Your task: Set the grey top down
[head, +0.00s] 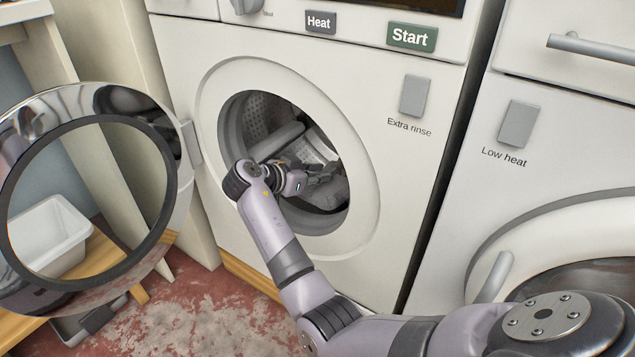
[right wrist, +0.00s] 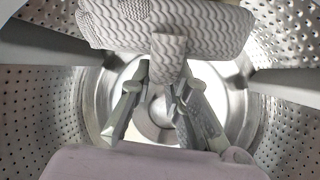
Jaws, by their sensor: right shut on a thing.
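The grey top (right wrist: 205,28) shows in the right wrist view as a rolled bundle with a wavy pattern, across the upper part of the picture. A narrow part of it hangs down between the fingertips of my right gripper (right wrist: 163,78), which is shut on it. In the head view my right gripper (head: 318,176) is inside the washer drum (head: 254,118), reaching through the open round door. Grey cloth (head: 332,193) shows around and below the fingers there, partly hidden by the gripper. My left gripper is not in view.
The washer's round door (head: 183,185) stands swung open to the left. Behind it a white tub (head: 48,235) rests on a wooden shelf. The round opening's rim (head: 362,190) surrounds my right arm. A second machine (head: 530,165) with a handle stands at the right.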

